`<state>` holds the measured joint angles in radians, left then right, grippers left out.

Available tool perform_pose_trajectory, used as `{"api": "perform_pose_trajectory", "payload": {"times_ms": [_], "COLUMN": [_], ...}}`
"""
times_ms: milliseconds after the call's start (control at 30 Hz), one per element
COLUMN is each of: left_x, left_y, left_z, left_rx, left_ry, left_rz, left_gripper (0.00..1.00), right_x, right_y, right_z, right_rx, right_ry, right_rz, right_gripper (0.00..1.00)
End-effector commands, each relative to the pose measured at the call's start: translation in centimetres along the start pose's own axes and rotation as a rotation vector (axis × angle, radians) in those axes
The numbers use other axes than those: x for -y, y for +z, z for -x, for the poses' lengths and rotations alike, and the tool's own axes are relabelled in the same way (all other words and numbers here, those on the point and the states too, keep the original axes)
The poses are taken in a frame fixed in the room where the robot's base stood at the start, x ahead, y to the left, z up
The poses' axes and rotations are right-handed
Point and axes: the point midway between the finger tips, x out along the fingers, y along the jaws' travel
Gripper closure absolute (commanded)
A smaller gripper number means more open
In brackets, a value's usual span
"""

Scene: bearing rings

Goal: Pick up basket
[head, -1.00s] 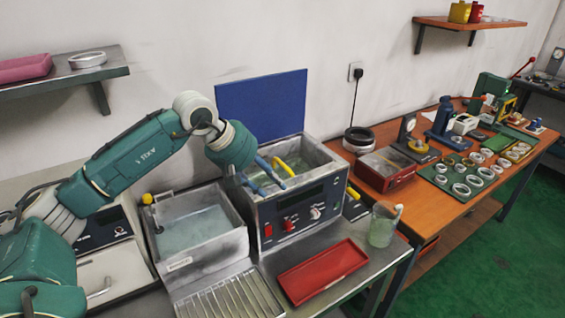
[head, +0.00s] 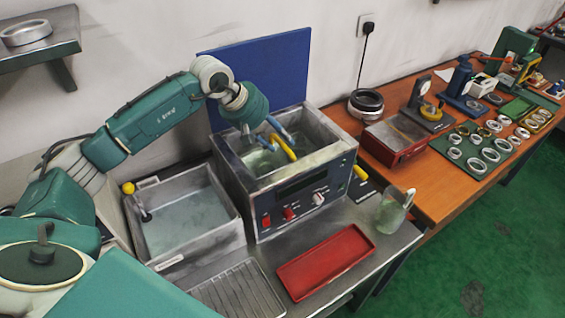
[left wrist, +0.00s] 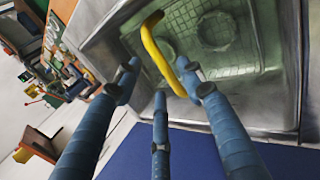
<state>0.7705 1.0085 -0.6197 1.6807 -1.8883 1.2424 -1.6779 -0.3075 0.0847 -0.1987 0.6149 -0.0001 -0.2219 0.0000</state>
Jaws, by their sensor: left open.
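The basket's yellow handle (head: 284,149) rises in the open tank of the cleaning unit (head: 297,197) in the head view. In the left wrist view, the handle (left wrist: 152,45) arches over a mesh basket (left wrist: 188,22) that sits low in the tank, with round shapes faintly visible in it. My left gripper (head: 268,136) is open over the tank with its blue fingers pointing down around the handle. In the left wrist view its fingertips (left wrist: 160,80) are spread, with the handle's end between them; I cannot tell whether they touch it. My right gripper is not in view.
A blue raised lid (head: 255,80) stands behind the tank. A water-filled basin (head: 240,222) is to its left. A red tray (head: 325,262) and a glass beaker (head: 392,212) stand in front. The wooden bench (head: 440,195) at right holds several rings and tools.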

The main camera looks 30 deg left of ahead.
Motion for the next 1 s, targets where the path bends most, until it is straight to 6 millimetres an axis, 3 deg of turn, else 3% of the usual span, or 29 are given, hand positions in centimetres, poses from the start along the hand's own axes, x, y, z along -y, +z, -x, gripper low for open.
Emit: {"api": "perform_pose_trajectory", "payload": {"times_ms": [167, 300, 600, 800, 1000], "left_x": [-0.1, 0.1, 0.2, 0.2, 0.2], "left_y": [-0.3, -0.4, -0.5, -0.5, -0.5], "left_z": [-2.2, -4.2, -4.9, -4.9, -4.9], "left_rx": [0.005, 0.004, 0.001, 0.001, 0.001], "left_ry": [-0.002, -0.001, -0.001, -0.001, -0.001], "left_rz": [0.005, 0.003, 0.000, 0.000, 0.001], "left_gripper": [0.60, 0.60, 0.60, 0.98, 1.00], "right_x": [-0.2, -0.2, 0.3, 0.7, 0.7], "right_y": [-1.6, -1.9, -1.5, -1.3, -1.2], "right_z": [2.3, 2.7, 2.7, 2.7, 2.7], "right_rx": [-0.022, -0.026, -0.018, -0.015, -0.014], "right_ry": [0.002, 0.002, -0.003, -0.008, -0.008], "right_rz": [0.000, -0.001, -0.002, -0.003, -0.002], "right_gripper": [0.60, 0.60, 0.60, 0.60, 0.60]}}
